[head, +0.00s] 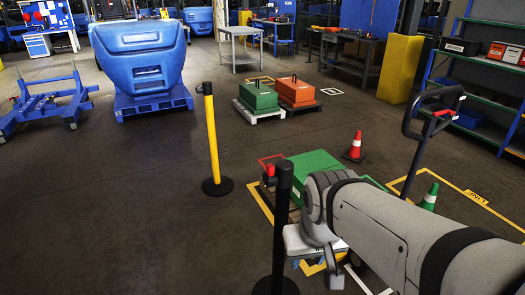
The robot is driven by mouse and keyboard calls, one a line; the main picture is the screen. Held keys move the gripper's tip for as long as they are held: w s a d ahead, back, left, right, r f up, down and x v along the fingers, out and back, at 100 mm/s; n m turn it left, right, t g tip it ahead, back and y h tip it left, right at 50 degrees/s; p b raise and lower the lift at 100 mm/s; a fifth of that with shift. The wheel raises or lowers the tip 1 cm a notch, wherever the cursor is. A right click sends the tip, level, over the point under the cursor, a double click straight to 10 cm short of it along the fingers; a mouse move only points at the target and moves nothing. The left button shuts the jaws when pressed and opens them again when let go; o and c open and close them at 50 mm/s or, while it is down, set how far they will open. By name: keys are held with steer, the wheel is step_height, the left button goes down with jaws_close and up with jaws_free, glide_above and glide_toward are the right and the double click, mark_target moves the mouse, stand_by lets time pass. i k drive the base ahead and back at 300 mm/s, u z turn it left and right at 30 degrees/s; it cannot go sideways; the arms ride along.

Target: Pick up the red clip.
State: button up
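A small red piece (269,174) sits beside the head of the near black post (283,205). It may be the red clip, but it is too small to be sure. My grey arm reaches in from the lower right. My gripper (318,262) hangs at its end, just right of the black post and apart from the red piece. My own wrist hides much of the gripper, and its fingers are not clear enough to show whether they are open.
A green block (315,172) lies behind my wrist, within yellow floor marking. A yellow post (211,140) stands left. A red cone (354,147), a green cone (430,197) and a pallet-truck handle (432,122) stand right. The floor at left front is clear.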

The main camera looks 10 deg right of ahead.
mark_target(270, 174)
steer(key=i, duration=1)
steer(key=z, duration=0.05)
